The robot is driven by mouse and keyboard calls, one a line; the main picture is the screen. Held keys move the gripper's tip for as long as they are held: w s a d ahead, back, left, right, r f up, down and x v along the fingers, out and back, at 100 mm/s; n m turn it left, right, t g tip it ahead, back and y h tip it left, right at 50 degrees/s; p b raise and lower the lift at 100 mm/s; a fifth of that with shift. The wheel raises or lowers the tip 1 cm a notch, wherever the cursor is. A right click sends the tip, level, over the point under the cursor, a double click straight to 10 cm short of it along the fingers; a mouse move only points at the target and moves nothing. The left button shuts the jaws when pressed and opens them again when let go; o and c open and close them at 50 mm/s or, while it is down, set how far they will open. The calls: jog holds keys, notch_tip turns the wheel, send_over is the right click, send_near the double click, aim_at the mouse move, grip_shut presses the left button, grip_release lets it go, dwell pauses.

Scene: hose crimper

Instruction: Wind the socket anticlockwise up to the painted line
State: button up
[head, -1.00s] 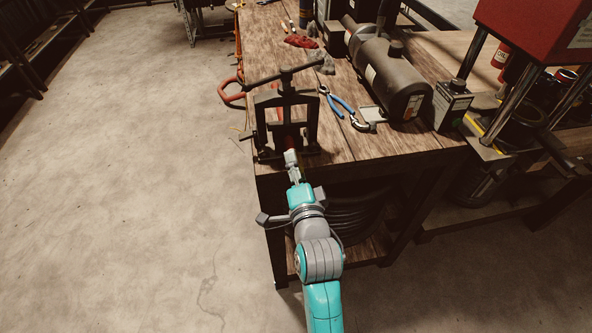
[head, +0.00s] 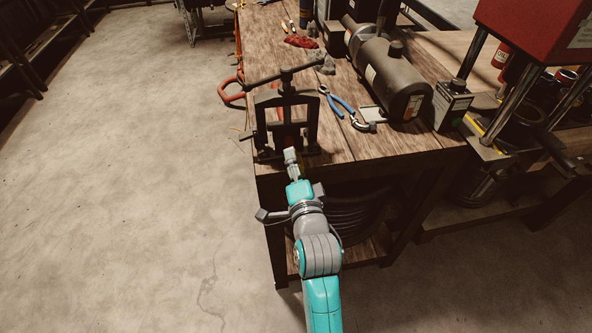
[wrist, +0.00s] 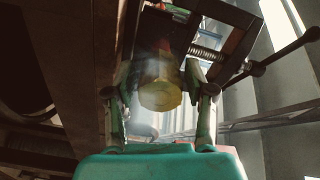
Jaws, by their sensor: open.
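The socket (wrist: 160,92) is a brass-coloured piece with flat sides, seen close up in the wrist view. My gripper (head: 292,160) is at the front edge of the bench, at the foot of the dark vise frame (head: 314,120). In the wrist view its two fingers stand one on each side of the socket. They are open, with a narrow gap showing at least on the right. In the head view the gripper hides most of the socket. I cannot make out the painted line in either view.
A long bar handle (head: 284,70) crosses the top of the vise. Blue-handled pliers (head: 340,103) and a grey cylinder machine (head: 395,80) lie to the right on the wooden bench (head: 345,148). A coiled black hose sits on the shelf below. The floor to the left is clear.

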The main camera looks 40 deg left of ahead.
jog(key=shift+v, duration=2.5)
